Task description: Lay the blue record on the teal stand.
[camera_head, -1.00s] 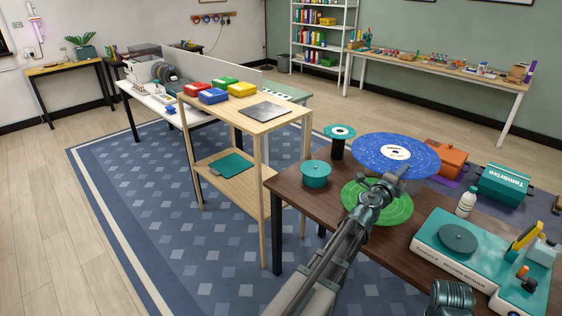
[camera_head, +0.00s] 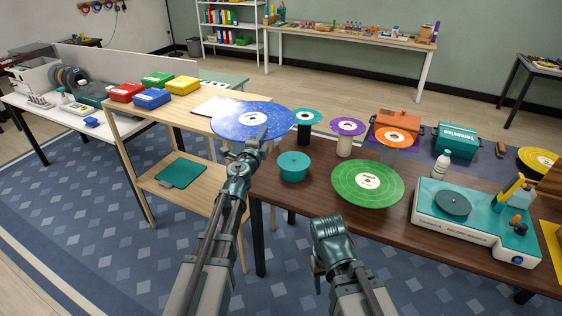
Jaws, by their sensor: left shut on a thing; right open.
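The blue record (camera_head: 225,124) is held flat in the air by my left gripper (camera_head: 262,136), which is shut on its near right edge. In the picture it overlaps the wooden shelf's right end, up and to the left of the teal stand. The teal stand (camera_head: 294,168) is a short round drum with a small knob on top. It stands bare at the left end of the dark brown table (camera_head: 310,195). My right gripper (camera_head: 327,228) is open and empty in front of the table's near edge.
A green record (camera_head: 350,188) lies right of the teal stand. Behind stand a black stand (camera_head: 304,134) with a teal record, a white stand (camera_head: 344,146) with a purple record, and an orange record (camera_head: 398,138). A bottle (camera_head: 446,165) and a teal record player (camera_head: 430,222) are further right.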

